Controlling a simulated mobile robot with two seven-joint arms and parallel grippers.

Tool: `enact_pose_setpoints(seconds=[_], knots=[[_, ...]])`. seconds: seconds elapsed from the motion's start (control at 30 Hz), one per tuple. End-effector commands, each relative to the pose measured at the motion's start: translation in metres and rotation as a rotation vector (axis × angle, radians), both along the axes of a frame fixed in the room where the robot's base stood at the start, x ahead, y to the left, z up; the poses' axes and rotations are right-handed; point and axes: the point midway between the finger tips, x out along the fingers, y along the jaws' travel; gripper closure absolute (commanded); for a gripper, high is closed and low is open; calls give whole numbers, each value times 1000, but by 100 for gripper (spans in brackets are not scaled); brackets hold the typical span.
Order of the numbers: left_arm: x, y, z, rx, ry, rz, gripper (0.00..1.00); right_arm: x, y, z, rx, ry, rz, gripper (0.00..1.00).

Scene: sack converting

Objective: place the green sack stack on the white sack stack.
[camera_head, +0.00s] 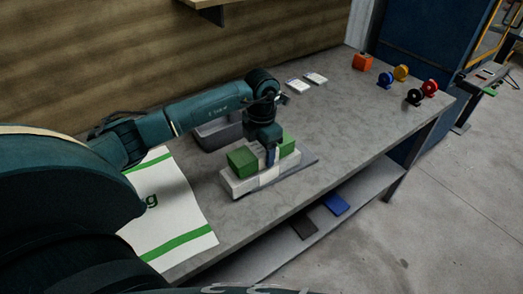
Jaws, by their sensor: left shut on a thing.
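The green sack stack (241,161) is a small green block with a pale band around its middle. My left gripper (270,158) points down over its middle and is shut on it. The white sack stack (238,186) lies directly below the green one, on a grey board (306,160) on the table. The green stack appears to rest on or just above the white stack; I cannot tell if they touch. My gripper hides the middle of the green stack. My right gripper is not in view.
A grey bin (213,136) stands behind the stacks. A large white sack with green stripes (178,217) lies at the left. Small white cards (298,86), an orange block (362,62) and several coloured rolls (401,73) are farther back. The table's right front is clear.

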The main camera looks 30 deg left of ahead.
Motion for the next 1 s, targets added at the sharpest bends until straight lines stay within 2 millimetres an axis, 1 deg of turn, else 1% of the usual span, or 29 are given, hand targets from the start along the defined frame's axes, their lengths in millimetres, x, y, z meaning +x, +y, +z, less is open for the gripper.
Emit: enact_pose_setpoints(seconds=[0.03,0.1,0.3,0.4,0.43,0.7,0.9,1.0], knots=[[0,0,-5,-2,0,0,76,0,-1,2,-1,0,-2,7],[0,0,-9,0,-1,1,76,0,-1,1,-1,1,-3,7],[0,0,-9,0,-2,0,76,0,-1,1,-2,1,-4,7],[0,0,-13,0,-2,0,76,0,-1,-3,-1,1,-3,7],[0,0,-13,0,-1,0,40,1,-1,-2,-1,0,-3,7],[0,0,-12,0,-1,0,19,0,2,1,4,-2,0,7],[0,0,-11,0,-1,0,19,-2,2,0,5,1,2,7],[0,0,-6,0,-1,0,19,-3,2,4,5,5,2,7]])
